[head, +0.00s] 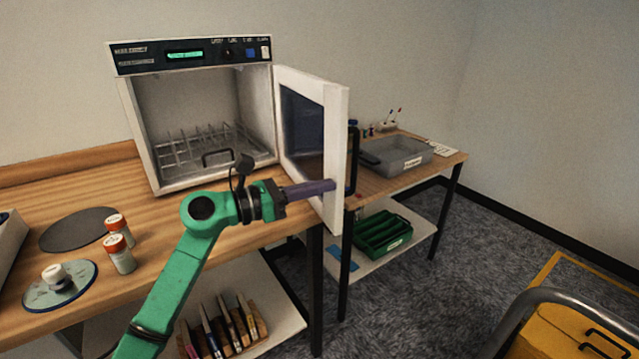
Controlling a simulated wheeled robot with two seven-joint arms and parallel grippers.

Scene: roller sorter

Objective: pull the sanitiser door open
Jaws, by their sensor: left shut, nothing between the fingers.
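The sanitiser (195,110) stands on the wooden bench against the wall. Its door (337,130) is swung wide open to the right on the cabinet's right side, with a dark window and a black handle (353,160) on its outer face. The inside shows a wire rack (205,148). My left gripper (333,185) is shut and empty, with its purple fingers pointing right at the lower part of the door. Its tips overlap the door's edge in the picture; whether they touch it I cannot tell. My right gripper does not show.
Two orange-capped jars (121,254), a dark round mat (78,230) and a round dish (60,287) sit on the bench at left. A grey tray (400,157) is on the bench behind the door. A green crate (383,233) is on the lower shelf. A yellow cart (570,325) stands at lower right.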

